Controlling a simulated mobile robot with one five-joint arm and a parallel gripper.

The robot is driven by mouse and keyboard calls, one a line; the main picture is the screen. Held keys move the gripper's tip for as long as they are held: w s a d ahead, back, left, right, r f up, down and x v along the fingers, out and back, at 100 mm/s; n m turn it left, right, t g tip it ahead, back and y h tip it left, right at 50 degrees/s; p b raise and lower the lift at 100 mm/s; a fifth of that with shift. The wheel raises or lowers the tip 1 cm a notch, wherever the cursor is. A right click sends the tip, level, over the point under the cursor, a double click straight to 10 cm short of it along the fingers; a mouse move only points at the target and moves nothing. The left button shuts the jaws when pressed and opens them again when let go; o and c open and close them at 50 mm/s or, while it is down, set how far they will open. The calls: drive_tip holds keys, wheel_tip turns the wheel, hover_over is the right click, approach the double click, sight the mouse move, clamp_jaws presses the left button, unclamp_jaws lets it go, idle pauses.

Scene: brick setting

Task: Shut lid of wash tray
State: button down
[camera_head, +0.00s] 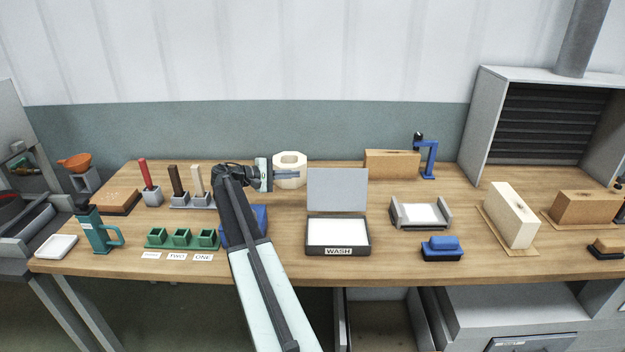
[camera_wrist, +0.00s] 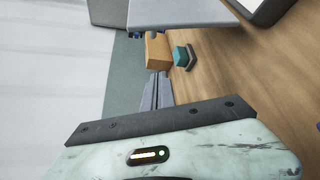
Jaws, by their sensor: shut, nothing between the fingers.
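The wash tray (camera_head: 338,251) is a dark shallow box with a white inside and a "WASH" label on its front, near the middle of the table. Its grey lid (camera_head: 337,189) stands open, roughly upright at the tray's back edge. A grey panel at the top of the wrist view, which looks like the lid (camera_wrist: 180,12), shows only in part. My gripper (camera_head: 297,175) is shut and empty, pointing right, just left of the lid's upper part with a small gap. Its closed fingers also show in the wrist view (camera_wrist: 157,88).
A cream octagonal block (camera_head: 290,160) is behind my gripper. A blue object (camera_head: 259,216) is partly hidden by my arm. A grey cradle (camera_head: 420,213) and blue brush-like block (camera_head: 441,248) stand right of the tray. Green cups (camera_head: 181,238) are to the left. The tray's front is clear.

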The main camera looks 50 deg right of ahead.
sight(319, 173)
drive_tip(key=s+d, duration=0.5)
drive_tip(key=s, duration=0.2)
drive_tip(key=shift+d+f, duration=0.15)
drive_tip(key=shift+d, duration=0.25)
drive_tip(key=shift+d, duration=0.1)
